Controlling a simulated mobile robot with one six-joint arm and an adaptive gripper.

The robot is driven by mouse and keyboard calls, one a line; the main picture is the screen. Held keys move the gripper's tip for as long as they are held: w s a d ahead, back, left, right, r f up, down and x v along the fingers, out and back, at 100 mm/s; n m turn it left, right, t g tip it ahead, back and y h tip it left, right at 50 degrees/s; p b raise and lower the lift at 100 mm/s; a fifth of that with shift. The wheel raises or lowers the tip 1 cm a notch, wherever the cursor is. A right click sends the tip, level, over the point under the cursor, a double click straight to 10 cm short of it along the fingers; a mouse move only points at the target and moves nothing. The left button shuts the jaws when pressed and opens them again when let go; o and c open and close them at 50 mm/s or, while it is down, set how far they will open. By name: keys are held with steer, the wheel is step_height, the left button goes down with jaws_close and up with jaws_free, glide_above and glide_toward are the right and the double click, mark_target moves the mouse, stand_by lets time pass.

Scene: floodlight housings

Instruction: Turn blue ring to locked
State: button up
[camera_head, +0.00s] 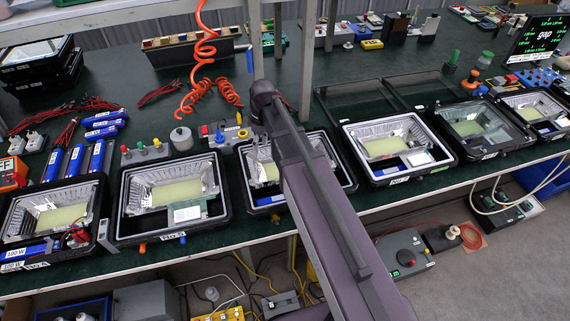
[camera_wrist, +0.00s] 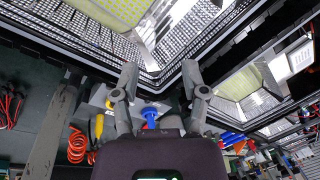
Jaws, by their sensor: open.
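A small round blue part, which looks like the blue ring (camera_wrist: 150,112), shows between my gripper's fingers in the wrist view, with a bit of red beside it. In the head view a blue part (camera_head: 219,138) sits on a small grey box (camera_head: 230,145) behind the housings. I cannot read any lock mark or tell its turn position. My gripper (camera_wrist: 160,78) is open, its two fingers apart and nothing held between their tips. The tips lie over a housing's dark frame corner (camera_wrist: 160,82). In the head view my arm hides most of the gripper.
A row of floodlight housings (camera_head: 168,190) lines the green bench's front edge. A yellow part (camera_wrist: 99,125) is left of the blue part. Orange coiled cord (camera_head: 203,50) hangs behind, and a shelf post (camera_head: 306,60) stands close to my arm.

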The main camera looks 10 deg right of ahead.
steer(key=s+d+m, duration=0.1)
steer(key=s+m, duration=0.1)
steer(key=s, duration=0.1)
steer(key=s+d+m, duration=0.2)
steer(key=s, duration=0.1)
steer(key=s+d+m+t+h, duration=0.1)
steer(key=s+m, duration=0.1)
steer(key=s, duration=0.1)
steer(key=shift+d+r, duration=0.1)
steer(key=shift+d, duration=0.15)
steer(key=shift+s+d+m, duration=0.5)
steer(key=shift+s+m, duration=0.4)
steer(key=shift+s+d+m+h, duration=0.15)
steer(key=shift+s+d+m, duration=0.15)
steer(key=shift+s, duration=0.15)
steer(key=shift+s+d+m+h, duration=0.15)
steer(key=shift+s+m, duration=0.15)
steer(key=shift+s, duration=0.1)
steer(key=shift+s, duration=0.1)
